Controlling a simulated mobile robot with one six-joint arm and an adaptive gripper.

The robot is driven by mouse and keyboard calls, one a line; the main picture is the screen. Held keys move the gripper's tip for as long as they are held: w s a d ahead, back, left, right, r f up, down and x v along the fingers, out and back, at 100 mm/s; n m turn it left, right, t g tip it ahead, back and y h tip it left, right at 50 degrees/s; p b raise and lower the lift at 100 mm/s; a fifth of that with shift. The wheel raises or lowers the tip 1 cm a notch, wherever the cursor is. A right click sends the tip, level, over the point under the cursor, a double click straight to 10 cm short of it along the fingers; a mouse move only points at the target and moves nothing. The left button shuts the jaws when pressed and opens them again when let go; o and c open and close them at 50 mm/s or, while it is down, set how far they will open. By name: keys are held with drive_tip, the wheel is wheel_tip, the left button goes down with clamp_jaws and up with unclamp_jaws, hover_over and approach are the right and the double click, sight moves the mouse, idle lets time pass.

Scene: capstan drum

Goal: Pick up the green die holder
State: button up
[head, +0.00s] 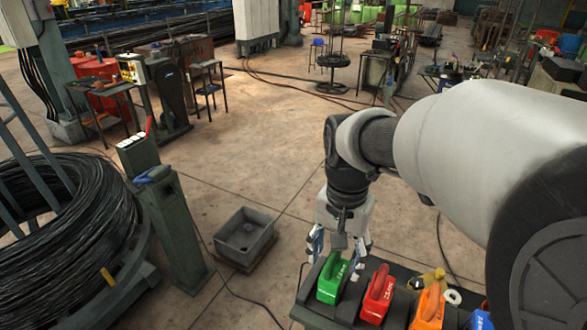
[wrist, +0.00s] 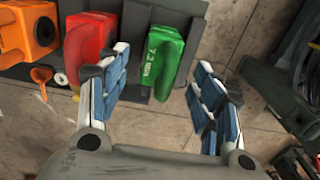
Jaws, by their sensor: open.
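The green die holder (head: 333,279) stands at the left end of a row of coloured holders on a dark bench (head: 312,311). In the wrist view it is the green block (wrist: 163,55) with a white label reading 7.2. My gripper (head: 340,245) is just above and behind it in the head view, pointing down. In the wrist view the two blue-padded fingers of my gripper (wrist: 165,95) are spread wide, with the green holder beyond and between them. Nothing is between the pads; I see no contact.
A red holder (head: 378,294) stands close to the right of the green one, then an orange holder (head: 428,306) and part of a blue one (head: 481,318). A brass-coloured tool and white ring (head: 453,297) lie behind. A grey bin (head: 244,236) sits on the floor left.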

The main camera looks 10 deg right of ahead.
sight(335, 268)
wheel_tip(335, 268, down, 5)
drive_tip(key=shift+w+f, duration=0.1)
drive_tip(key=shift+w, duration=0.05)
drive_tip(key=c, duration=1.2)
drive_tip(key=shift+c, duration=0.5)
